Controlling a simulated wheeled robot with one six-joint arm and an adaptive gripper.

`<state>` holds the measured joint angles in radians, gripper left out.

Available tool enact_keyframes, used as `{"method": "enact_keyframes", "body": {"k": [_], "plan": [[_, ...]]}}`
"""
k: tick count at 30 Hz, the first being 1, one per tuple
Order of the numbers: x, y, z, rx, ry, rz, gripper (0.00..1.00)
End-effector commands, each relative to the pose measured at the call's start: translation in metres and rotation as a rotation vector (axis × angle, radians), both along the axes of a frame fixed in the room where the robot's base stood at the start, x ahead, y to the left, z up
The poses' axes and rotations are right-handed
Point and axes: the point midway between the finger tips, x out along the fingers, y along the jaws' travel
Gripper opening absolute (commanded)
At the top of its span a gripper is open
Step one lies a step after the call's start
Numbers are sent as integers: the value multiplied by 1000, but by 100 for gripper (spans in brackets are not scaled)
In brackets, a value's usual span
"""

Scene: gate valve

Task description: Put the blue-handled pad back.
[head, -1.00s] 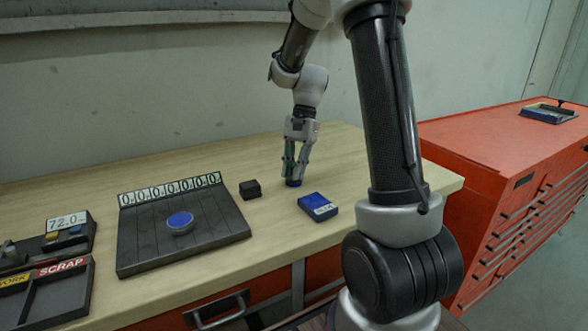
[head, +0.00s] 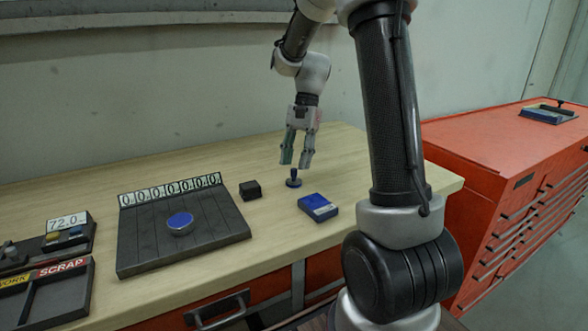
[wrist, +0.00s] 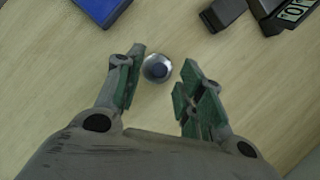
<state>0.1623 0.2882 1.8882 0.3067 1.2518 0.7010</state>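My gripper (head: 296,163) is open and empty just above the pad, fingers pointing down. In the wrist view its fingertips (wrist: 161,72) lie on either side of the pad, apart from it. A blue box (head: 318,206) with a pale label lies to the right of the pad, and its edge shows in the wrist view.
A black block (head: 250,190) lies left of the pad. Further left is a dark grooved board (head: 135,255) with number plates and a blue disc (head: 180,223). A SCRAP tray (head: 65,290) is at far left. A red cabinet (head: 470,180) stands at right, bearing a blue tray (head: 548,113).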

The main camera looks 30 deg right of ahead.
Motion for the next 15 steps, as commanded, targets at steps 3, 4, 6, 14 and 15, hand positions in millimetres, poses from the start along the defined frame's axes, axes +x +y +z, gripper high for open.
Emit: {"method": "enact_keyframes", "body": {"k": [3,4,6,14,15], "plan": [[7,-9,26,0,-5,-1,38],[9,-12,33,0,-5,-1,38],[11,-17,47,-1,-4,0,38],[18,-27,79,-1,-3,2,38],[16,-27,82,-3,-10,8,38]]}}
